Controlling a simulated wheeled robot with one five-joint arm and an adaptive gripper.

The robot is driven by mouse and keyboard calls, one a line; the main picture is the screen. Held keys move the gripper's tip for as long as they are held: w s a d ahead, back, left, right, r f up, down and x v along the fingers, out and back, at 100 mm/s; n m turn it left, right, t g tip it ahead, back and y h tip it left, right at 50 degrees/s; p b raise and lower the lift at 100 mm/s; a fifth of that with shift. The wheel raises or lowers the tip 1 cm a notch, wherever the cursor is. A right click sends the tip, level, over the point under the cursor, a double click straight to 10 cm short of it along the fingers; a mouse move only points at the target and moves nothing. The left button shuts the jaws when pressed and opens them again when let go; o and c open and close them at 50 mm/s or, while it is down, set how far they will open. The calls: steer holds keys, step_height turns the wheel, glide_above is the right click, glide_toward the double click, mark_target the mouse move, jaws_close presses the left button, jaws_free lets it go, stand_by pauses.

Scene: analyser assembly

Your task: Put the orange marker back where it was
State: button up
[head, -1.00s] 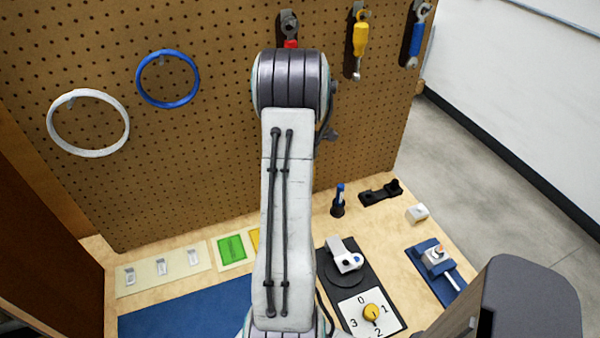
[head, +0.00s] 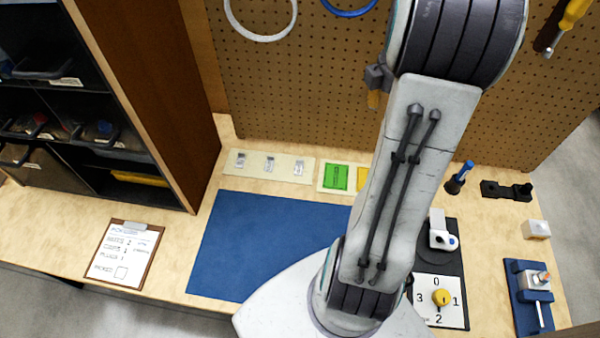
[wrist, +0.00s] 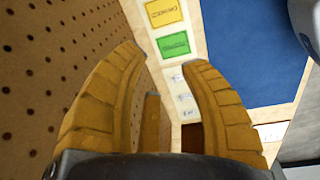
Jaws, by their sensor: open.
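I cannot make out an orange marker in either view. A blue marker (head: 465,170) stands tilted in a small black holder (head: 454,186) near the back right of the bench. My gripper (wrist: 163,58) is open in the wrist view, with its yellow fingers apart. In the head view my arm hides most of the gripper; only a small part shows by the pegboard.
The blue mat (head: 265,245) is bare where visible. A clipboard (head: 125,255) lies left of it, beside a shelf unit (head: 150,110). Green (head: 336,177) and yellow cards lie behind it. At right are a dial plate (head: 452,318), a black bracket (head: 507,190) and a blue fixture (head: 528,315).

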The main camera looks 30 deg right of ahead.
steer(key=a+r+m+t, duration=0.2)
steer(key=a+r+m, duration=0.2)
steer(key=a, duration=1.1)
steer(key=s+a+m+t, duration=0.1)
steer(key=s+a+m, duration=0.4)
steer(key=a, duration=0.6)
steer(key=shift+s+a+m+y, duration=0.2)
steer(key=shift+s+m+y, duration=0.15)
steer(key=shift+s, duration=0.95)
